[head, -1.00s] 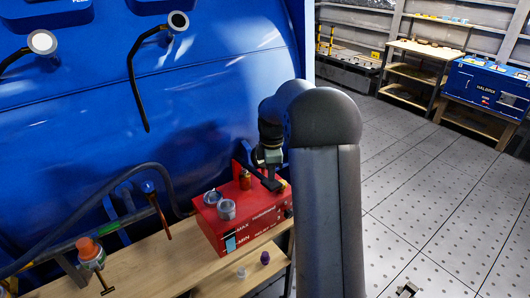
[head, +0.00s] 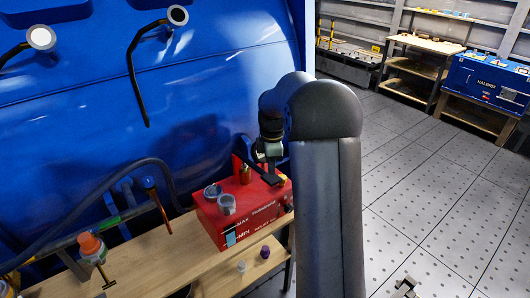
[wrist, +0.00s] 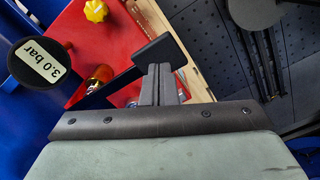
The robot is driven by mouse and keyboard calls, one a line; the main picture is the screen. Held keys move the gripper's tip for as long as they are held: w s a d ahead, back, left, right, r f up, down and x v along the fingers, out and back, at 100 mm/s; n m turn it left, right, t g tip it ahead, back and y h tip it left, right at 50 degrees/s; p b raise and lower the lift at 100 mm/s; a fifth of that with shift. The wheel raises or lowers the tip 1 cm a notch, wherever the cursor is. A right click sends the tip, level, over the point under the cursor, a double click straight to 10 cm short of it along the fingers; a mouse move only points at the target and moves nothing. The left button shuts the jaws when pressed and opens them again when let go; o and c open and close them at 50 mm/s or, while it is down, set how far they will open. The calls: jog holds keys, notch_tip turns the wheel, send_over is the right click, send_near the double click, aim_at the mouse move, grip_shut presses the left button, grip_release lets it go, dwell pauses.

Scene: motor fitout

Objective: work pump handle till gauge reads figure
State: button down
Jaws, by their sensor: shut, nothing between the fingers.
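The red pump box (head: 238,222) stands on the wooden bench, with MAX and MIN marks on its front. The black pump handle (wrist: 120,80) runs across the wrist view to a square black pad (wrist: 154,48). It also shows over the box in the head view (head: 267,177). My gripper (wrist: 158,82) is shut and empty, its tips close by the pad; whether they touch it I cannot tell. A dark round part (wrist: 32,84) carries a label reading "3.0 bar". Two round, clear-looking fittings (head: 226,205) stand on the box; no gauge needle is readable.
A yellow knob (wrist: 96,10) and a brass-coloured fitting (wrist: 100,76) sit on the box. The blue tank wall (head: 210,80) rises close behind.

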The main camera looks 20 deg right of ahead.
aim_at(269, 178)
jog(key=shift+f, duration=0.1)
jog(key=f+b, duration=0.1)
jog(key=f, duration=0.1)
jog(key=f+b, duration=0.2)
jog(key=f, duration=0.1)
jog(key=f+b, duration=0.1)
jog(key=f, duration=0.2)
jog(key=shift+w+a+b, duration=0.15)
jog(key=shift+w+b, duration=0.2)
jog(key=shift+w, duration=0.05)
jog(key=r+p, duration=0.3)
jog(key=r, duration=0.2)
jog(key=r+p, duration=0.2)
jog(key=r, duration=0.1)
jog(key=shift+s+r+p, duration=0.15)
jog(key=shift+s+p, duration=0.15)
jog(key=shift+s, duration=0.1)
notch_tip(269, 178, up, 5)
jog(key=p, duration=0.3)
dwell(0.4)
dwell(0.3)
